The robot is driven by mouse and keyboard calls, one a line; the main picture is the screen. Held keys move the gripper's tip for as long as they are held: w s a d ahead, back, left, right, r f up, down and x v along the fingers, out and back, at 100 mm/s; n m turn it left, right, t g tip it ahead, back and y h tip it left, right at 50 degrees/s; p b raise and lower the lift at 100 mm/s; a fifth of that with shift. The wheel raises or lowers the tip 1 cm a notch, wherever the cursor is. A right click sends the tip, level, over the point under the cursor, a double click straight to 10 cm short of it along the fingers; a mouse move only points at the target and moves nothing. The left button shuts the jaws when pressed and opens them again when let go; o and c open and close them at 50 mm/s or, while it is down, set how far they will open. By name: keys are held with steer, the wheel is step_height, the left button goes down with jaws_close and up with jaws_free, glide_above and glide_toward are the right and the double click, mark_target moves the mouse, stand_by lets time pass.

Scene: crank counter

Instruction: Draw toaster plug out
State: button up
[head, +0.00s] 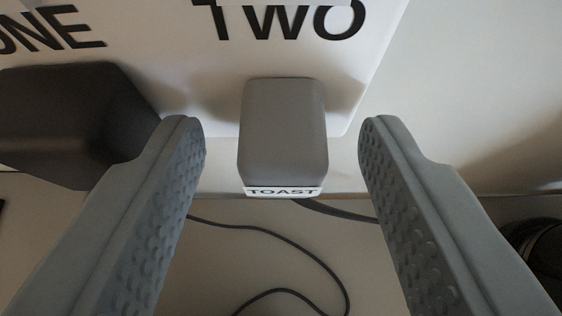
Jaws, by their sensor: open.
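The toaster plug (283,130) is a grey block with a white label reading TOAST on its lower edge. It sits against the white outlet plate (205,95), below the word TWO. My gripper (282,135) is open, with one finger on each side of the plug. A gap shows between the plug and each finger, wider on the left than on the right. The plug's prongs and the socket are hidden.
A larger dark plug or block (75,120) sits on the plate at the left, below ONE, close to my left finger. Dark cords (290,245) lie on the counter below. A dark round object (540,250) is at the right edge.

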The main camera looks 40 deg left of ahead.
steer(key=shift+w+a+f, duration=0.1)
steer(key=shift+w, duration=0.05)
jaws_close()
stand_by(0.4)
steer(key=shift+s+d, duration=0.45)
steer(key=shift+s, duration=0.1)
stand_by(0.7)
steer(key=shift+s+d, duration=1.3)
steer(key=shift+s, duration=0.3)
